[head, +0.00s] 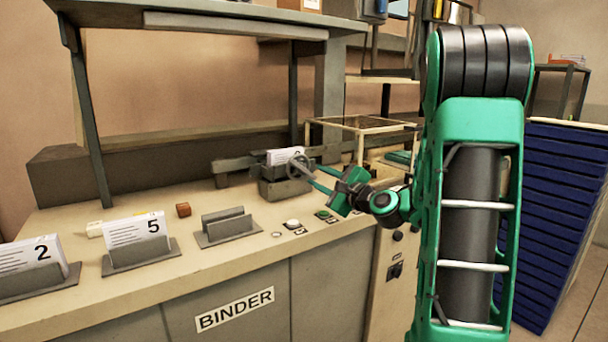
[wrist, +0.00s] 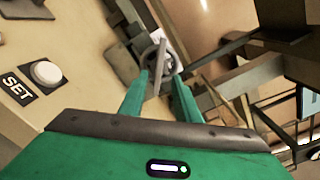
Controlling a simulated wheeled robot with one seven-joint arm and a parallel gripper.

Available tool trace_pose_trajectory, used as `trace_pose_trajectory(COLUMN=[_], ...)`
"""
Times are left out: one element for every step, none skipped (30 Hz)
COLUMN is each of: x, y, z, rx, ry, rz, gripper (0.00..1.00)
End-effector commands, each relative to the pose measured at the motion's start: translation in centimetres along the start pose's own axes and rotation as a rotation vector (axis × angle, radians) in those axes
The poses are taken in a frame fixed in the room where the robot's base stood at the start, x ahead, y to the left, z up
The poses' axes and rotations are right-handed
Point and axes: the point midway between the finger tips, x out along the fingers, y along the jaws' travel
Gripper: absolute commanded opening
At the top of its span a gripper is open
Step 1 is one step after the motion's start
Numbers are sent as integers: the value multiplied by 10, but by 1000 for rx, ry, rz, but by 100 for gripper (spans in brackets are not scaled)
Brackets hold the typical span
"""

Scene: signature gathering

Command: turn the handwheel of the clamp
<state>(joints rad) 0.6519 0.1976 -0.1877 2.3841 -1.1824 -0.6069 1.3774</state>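The clamp (head: 283,189) is a dark block on the bench beneath the shelf, with a white numbered stack of sheets (head: 284,156) in it. Its grey ring-shaped handwheel (head: 299,167) faces my arm. My gripper (head: 311,178) reaches in from the right, with its green fingers at the wheel. In the wrist view, my gripper (wrist: 159,76) has its fingertips apart, with part of the handwheel (wrist: 160,67) showing between and just beyond them. A gap seems to remain on each side; contact is not clear.
White sheet stacks marked 2 (head: 30,256) and 5 (head: 137,230) stand in holders at the left. An empty holder (head: 227,229) and buttons (head: 293,224) lie along the front. A SET button (wrist: 46,73) is left of the fingers. A glass-topped frame (head: 360,124) stands behind.

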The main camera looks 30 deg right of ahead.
Motion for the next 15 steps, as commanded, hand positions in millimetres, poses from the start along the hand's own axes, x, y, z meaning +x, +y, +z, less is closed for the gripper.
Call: trace_pose_trajectory(x=[10,16,23,29,34,40,44,48,53,56,59,62,64,66,68], y=[2,1,2,2,3,3,3,3,3,3,3,4,4,4,3], z=[2,2,3,3,3,4,4,4,4,4,4,4,4,4,4], rx=[-2,-3,-2,-3,-2,-3,-2,-3,-3,-2,-3,-3,-2,-2,-2], ry=[-5,-5,-6,-5,-6,-6,-7,-6,-6,-6,-5,-5,-6,-6,-5], rz=[3,3,3,4,5,5,5,4,4,4,4,5,5,5,4], gripper=[30,30,30,30,30,30,30,30,30,30,30,30,30,30,30])
